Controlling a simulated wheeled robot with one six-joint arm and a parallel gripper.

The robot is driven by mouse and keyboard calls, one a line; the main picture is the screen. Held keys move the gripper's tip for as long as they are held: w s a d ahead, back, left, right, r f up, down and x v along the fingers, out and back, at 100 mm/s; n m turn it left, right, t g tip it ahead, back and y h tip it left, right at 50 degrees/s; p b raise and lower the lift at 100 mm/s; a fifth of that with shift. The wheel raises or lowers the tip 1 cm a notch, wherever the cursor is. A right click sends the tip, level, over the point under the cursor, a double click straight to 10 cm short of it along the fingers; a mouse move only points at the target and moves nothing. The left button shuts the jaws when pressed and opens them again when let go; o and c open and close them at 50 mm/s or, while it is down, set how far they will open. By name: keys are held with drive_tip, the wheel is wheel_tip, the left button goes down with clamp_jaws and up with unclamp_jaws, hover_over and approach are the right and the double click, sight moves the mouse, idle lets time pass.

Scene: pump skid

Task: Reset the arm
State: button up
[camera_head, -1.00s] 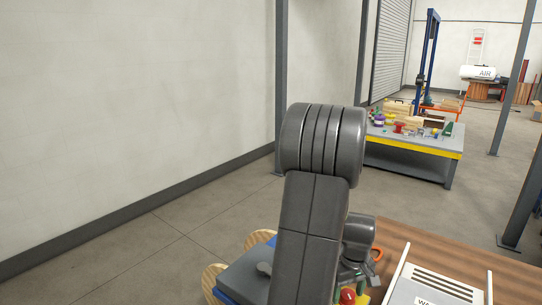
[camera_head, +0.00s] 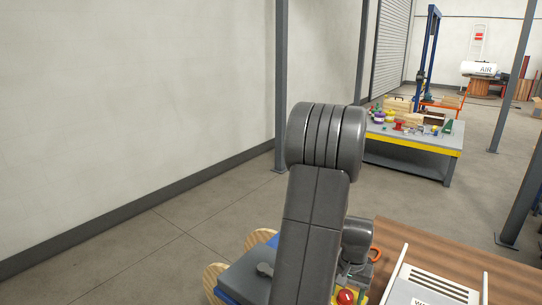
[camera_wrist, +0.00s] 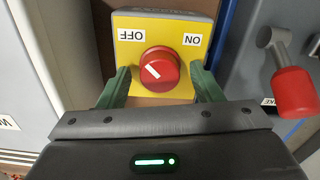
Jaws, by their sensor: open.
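My gripper (camera_wrist: 159,88) shows in the wrist view with its two green fingers apart, one on each side of a red rotary knob (camera_wrist: 160,69). The knob sits on a yellow plate (camera_wrist: 129,24) marked OFF and ON, upside down in this view. A white line on the knob points diagonally. I cannot tell whether the fingers touch the knob. In the head view my grey arm stands in front, and the gripper itself is hidden behind it. The red knob (camera_head: 345,297) shows low beside the arm.
A lever with a red grip (camera_wrist: 294,92) is right of the knob in the wrist view. A white-grey box (camera_head: 432,287) stands on the brown wooden top (camera_head: 460,258). A workbench with several parts (camera_head: 410,140) stands farther back. Steel posts (camera_head: 281,80) rise nearby.

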drive_tip(key=shift+m, duration=0.8)
drive_tip(key=shift+s+a+r, duration=0.1)
